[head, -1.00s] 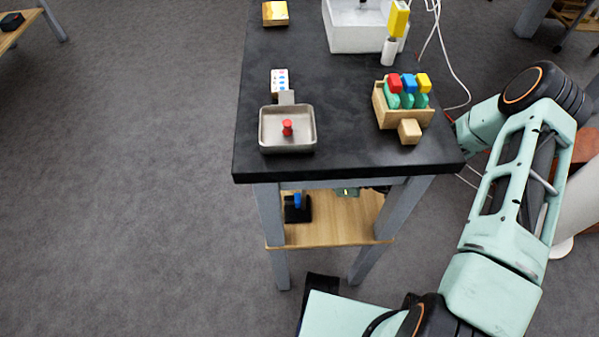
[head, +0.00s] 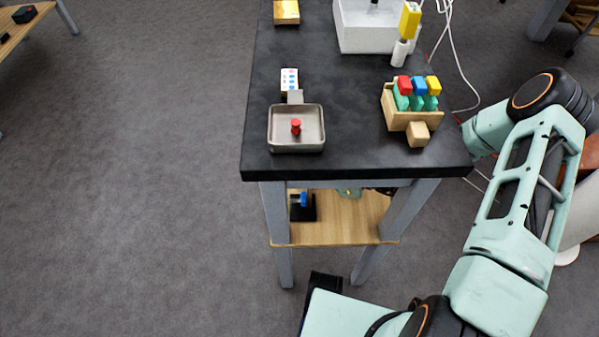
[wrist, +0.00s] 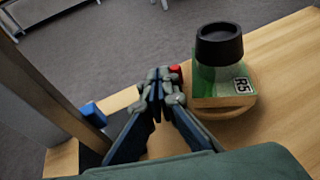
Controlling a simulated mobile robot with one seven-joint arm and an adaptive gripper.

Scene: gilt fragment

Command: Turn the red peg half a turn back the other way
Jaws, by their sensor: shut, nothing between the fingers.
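A small red peg (head: 296,127) stands upright in a shallow grey metal tray (head: 272,146) near the left front of the black tabletop. In the wrist view my gripper (wrist: 163,82) is shut and empty, over a light wooden surface. A small red piece (wrist: 175,71) shows just beyond its fingertips, partly hidden by them; I cannot tell whether it is a peg or whether they touch. Right of the fingers, a green block marked R5 (wrist: 223,85) with a black cylinder (wrist: 219,43) on top sits on a round wooden base (wrist: 245,104). The head view does not show my gripper.
A wooden box (head: 392,120) with red, blue and yellow-topped pieces stands on the black tabletop (head: 350,150). A blue-topped item (head: 303,199) stands on the lower wooden shelf (head: 345,222). In the wrist view, a grey leg (wrist: 45,95) and a blue piece (wrist: 94,115) are left of my gripper.

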